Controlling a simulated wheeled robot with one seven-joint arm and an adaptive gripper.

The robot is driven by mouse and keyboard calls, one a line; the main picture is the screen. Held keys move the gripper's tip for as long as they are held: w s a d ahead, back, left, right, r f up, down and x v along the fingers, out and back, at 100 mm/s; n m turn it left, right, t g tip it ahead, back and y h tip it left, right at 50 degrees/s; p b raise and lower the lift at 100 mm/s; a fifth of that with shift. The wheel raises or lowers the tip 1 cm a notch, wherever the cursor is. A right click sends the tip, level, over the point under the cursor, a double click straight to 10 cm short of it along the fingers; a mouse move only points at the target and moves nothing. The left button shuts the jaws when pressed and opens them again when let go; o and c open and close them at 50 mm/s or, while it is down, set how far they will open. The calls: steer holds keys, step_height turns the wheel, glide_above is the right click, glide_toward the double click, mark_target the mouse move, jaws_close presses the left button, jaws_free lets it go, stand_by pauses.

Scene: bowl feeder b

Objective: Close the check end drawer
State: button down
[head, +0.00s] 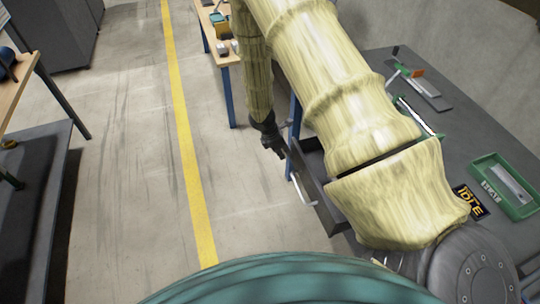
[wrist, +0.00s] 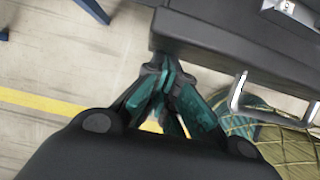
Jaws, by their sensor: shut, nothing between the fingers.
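The dark grey drawer (head: 318,192) stands pulled out from the left side of the grey bench, partly hidden behind my arm in the head view. Its pale bar handle (head: 301,188) is on the front face. In the wrist view the drawer (wrist: 225,42) is a dark panel across the top right, with the handle (wrist: 238,92) below it. My gripper (head: 279,148) is shut and empty, pointing down by the far end of the drawer front. In the wrist view its fingertips (wrist: 161,63) are close to the drawer's left corner; I cannot tell whether they touch.
The bench top (head: 430,135) holds a green tray (head: 508,188), a dark label plate (head: 469,202) and a clamp-like tool (head: 420,88). A wooden table (head: 222,45) stands beyond the gripper. The floor left of the drawer, with a yellow line (head: 187,150), is clear.

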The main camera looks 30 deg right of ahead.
mark_target(305, 146)
steer(key=d, duration=0.3)
steer(key=s+d, duration=0.1)
steer(key=d, duration=0.1)
steer(key=s+d, duration=0.1)
steer(key=d, duration=0.2)
steer(key=shift+d, duration=0.35)
